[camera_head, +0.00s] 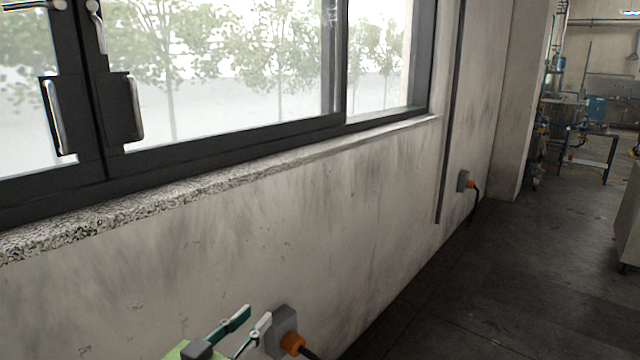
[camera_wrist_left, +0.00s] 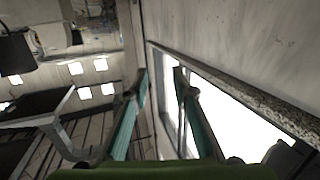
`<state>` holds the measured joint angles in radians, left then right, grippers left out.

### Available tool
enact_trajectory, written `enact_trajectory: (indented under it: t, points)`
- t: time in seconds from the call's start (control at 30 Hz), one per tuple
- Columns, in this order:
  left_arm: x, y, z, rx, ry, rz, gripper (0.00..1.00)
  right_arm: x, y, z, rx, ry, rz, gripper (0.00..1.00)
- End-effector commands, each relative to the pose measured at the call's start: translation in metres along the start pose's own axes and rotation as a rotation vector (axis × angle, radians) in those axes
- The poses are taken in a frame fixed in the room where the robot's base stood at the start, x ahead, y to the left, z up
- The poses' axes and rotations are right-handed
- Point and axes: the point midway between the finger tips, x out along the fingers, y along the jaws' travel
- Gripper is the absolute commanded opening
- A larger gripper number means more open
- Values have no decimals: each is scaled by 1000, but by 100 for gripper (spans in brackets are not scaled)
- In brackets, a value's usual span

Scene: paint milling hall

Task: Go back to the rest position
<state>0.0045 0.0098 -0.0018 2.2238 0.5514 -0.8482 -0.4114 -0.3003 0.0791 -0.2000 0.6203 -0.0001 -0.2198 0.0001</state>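My left gripper (camera_head: 257,313) shows at the bottom of the head view, in front of the stained wall below the window. Its two teal fingers stand apart with nothing between them. In the left wrist view the same gripper (camera_wrist_left: 161,72) is open and empty, with a clear gap between the fingertips. My right gripper is in neither view.
A grey wall socket with an orange plug (camera_head: 291,342) is close behind my left gripper. The rough window sill (camera_head: 190,190) juts from the wall above. Another socket (camera_head: 463,181) is farther along. Dark floor (camera_head: 520,270) lies open at right, with a cabinet (camera_head: 629,215) at the edge.

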Motion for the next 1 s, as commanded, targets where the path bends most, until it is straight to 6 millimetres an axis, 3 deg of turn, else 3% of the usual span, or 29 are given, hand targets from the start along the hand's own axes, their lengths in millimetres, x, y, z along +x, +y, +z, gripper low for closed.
enact_trajectory:
  t: [0.03,0.1,0.2,0.3,0.5,0.7,0.73,1.0]
  points:
    - [-13,7,38,-6,-107,3,24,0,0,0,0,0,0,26]
    - [-34,16,87,-19,-258,-2,24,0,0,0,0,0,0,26]
    - [-74,25,151,-40,-467,-23,24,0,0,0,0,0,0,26]
    - [-119,32,202,-61,-656,-57,24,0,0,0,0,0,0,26]
    - [-201,39,262,-97,-933,-135,24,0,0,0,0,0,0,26]
    - [-275,45,294,-123,-1149,-221,24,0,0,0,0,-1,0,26]
    - [-283,45,299,-126,-1173,-233,24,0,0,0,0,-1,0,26]
    - [-255,41,374,-130,-1192,-218,24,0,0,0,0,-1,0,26]
